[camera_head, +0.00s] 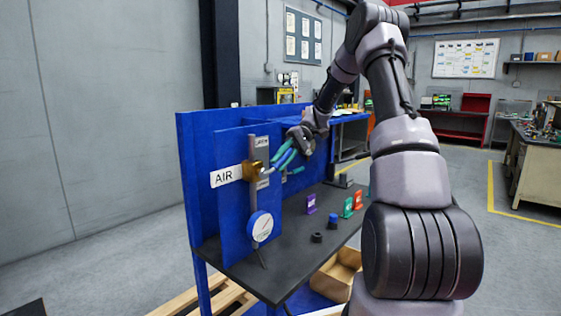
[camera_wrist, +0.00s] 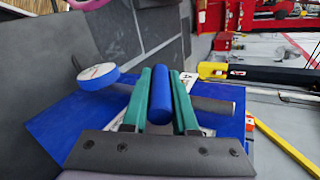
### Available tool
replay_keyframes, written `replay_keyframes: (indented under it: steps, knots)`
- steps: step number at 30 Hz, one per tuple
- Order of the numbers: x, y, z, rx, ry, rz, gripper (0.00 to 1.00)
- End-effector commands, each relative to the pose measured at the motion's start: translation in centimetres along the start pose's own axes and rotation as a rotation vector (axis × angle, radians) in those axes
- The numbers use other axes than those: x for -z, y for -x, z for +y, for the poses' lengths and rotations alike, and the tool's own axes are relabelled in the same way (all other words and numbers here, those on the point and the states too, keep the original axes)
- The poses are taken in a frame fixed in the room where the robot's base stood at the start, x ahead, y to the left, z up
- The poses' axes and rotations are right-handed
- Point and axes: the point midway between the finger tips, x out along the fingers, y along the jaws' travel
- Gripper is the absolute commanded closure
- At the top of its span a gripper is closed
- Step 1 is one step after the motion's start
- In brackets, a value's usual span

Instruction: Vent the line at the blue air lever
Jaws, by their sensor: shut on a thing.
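The blue air lever (camera_wrist: 161,96) shows as a blue rod between the teal fingers of my gripper (camera_wrist: 160,73) in the wrist view. My gripper is shut on it, one finger along each side. In the head view my gripper (camera_head: 284,160) is at the right of the brass valve (camera_head: 252,170), and its fingers hide most of the lever. The valve sits on a grey vertical pipe (camera_head: 263,199) beside a white AIR label (camera_head: 226,176). A round gauge (camera_head: 261,226) is lower on the pipe; its needle reading is too small to tell. It also shows in the wrist view (camera_wrist: 98,72).
The blue panel (camera_head: 196,150) stands behind the valve. The dark bench top (camera_head: 275,273) carries a purple tag (camera_head: 311,203), a green tag (camera_head: 348,208), a blue cap (camera_head: 332,221) and a black ring (camera_head: 317,237).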

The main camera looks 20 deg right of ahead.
Motion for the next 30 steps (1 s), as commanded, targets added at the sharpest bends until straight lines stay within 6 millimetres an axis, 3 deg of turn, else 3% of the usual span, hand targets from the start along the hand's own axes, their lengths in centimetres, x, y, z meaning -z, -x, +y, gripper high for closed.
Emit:
replay_keyframes:
  steps: [5,6,8,9,20,30]
  knots:
    - [0.0,0.1,0.0,-0.001,0.000,0.001,1.00]
    - [0.0,0.1,0.0,-0.001,0.000,0.001,0.70]
    - [0.0,0.1,0.0,-0.001,0.000,0.001,0.47]
    - [0.0,0.1,0.0,-0.001,0.000,0.001,0.43]
    - [0.0,0.5,0.0,-0.001,-0.001,0.000,0.43]
    - [0.0,6.6,0.1,-0.001,0.001,0.004,0.43]
